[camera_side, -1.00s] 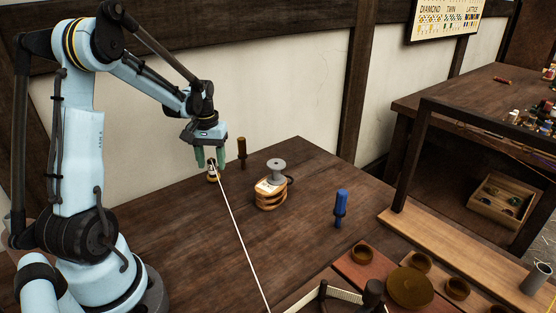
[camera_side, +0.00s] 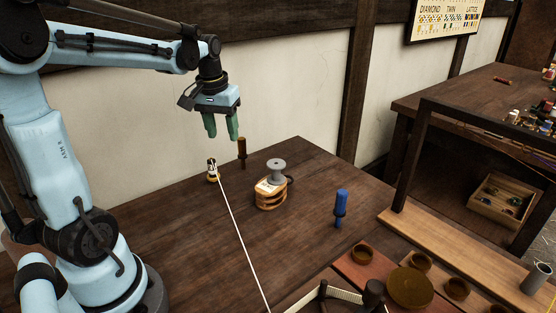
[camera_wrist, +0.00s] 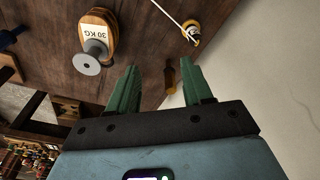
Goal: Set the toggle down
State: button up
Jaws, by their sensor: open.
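The toggle appears to be the small black, white and yellow piece (camera_side: 212,170) at the end of a white rope (camera_side: 240,235). It rests on the dark wooden table, near the back edge; in the wrist view it shows at the top right (camera_wrist: 190,32). My gripper (camera_side: 221,138) is open and empty, raised above and slightly right of the toggle, not touching it. The wrist view also shows both green fingers (camera_wrist: 160,75) apart with nothing held between them. The rope runs from the toggle toward the front of the table.
A brown peg (camera_side: 242,152) stands close to the right of the toggle. A wooden block marked 30 KG (camera_side: 268,199) with a grey spool-like top (camera_side: 277,172) and a blue peg (camera_side: 341,208) stand further right. Wooden cups (camera_side: 458,288) are at the front right. Open table lies between.

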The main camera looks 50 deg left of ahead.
jog(key=s+d+f+m+t, duration=0.1)
jog(key=s+d+m+t, duration=0.1)
jog(key=d, duration=0.7)
jog(key=s+d+f+m+t, duration=0.1)
jog(key=s+d+m+t, duration=0.1)
jog(key=d+m, duration=0.3)
jog(key=d+t, duration=0.1)
jog(key=d, duration=0.3)
jog(key=shift+d+t+h, duration=0.4)
